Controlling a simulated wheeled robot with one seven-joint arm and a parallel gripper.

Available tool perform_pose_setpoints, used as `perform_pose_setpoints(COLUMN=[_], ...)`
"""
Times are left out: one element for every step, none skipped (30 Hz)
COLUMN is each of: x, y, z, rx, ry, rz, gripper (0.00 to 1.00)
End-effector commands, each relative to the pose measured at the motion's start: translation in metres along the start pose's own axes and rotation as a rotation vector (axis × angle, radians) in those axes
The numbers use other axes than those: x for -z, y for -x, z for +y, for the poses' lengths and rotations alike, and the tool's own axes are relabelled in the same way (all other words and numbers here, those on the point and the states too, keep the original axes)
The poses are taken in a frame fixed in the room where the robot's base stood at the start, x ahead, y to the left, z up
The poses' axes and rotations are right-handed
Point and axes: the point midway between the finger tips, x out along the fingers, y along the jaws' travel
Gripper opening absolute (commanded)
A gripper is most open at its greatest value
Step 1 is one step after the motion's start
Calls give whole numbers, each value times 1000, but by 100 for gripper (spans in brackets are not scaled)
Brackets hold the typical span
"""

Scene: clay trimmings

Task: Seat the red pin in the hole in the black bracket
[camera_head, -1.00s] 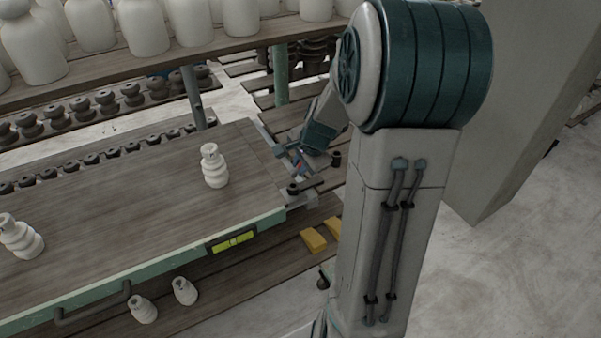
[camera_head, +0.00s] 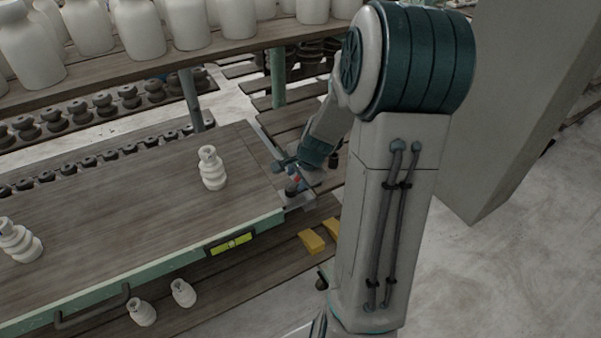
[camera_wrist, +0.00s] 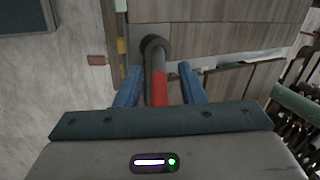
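The red pin (camera_head: 296,179) is small in the head view, just above the round black part of the black bracket (camera_head: 291,188) at the bench's right end. In the wrist view the red pin (camera_wrist: 159,89) lies between my two blue fingers, with a gap on each side. A dark grey length runs on from the red to a round black end (camera_wrist: 153,42). My gripper (camera_wrist: 159,68) is open around the pin; it also shows in the head view (camera_head: 293,172). The hole is hidden, so I cannot tell how deep the pin sits.
White ribbed clay pieces stand on the bench (camera_head: 120,205), one (camera_head: 211,168) left of the bracket. Yellow blocks (camera_head: 312,241) lie on the shelf below. A shelf of white jars (camera_head: 140,25) is behind. Much of the bench top is clear.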

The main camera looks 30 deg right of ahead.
Motion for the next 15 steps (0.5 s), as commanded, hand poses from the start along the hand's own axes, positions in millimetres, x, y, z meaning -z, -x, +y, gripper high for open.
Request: perform_pose_setpoints(x=[0, 0, 0, 1, 1, 1, 1, 1, 1, 1, 1, 1, 1, 1, 2], y=[-2, -3, -2, 2, 5, 9, 13, 18, 23, 27, 31, 37, 42, 46, 53], z=[1, 2, 2, 2, 1, 1, 1, 1, 2, 2, 2, 2, 2, 2, 2], rx=[-1, -2, 0, 1, 2, 2, 2, 3, 2, 3, 3, 3, 3, 3, 4], ry=[-2, -3, -2, -2, -1, 0, 0, 1, 1, 2, 1, 0, 0, 1, 0], rz=[-1, -1, 0, 2, 3, 3, 4, 4, 4, 5, 4, 4, 5, 4, 4], gripper=[36, 36, 36, 36, 36, 36, 36, 36, 36, 36, 36, 36, 36, 36, 36])
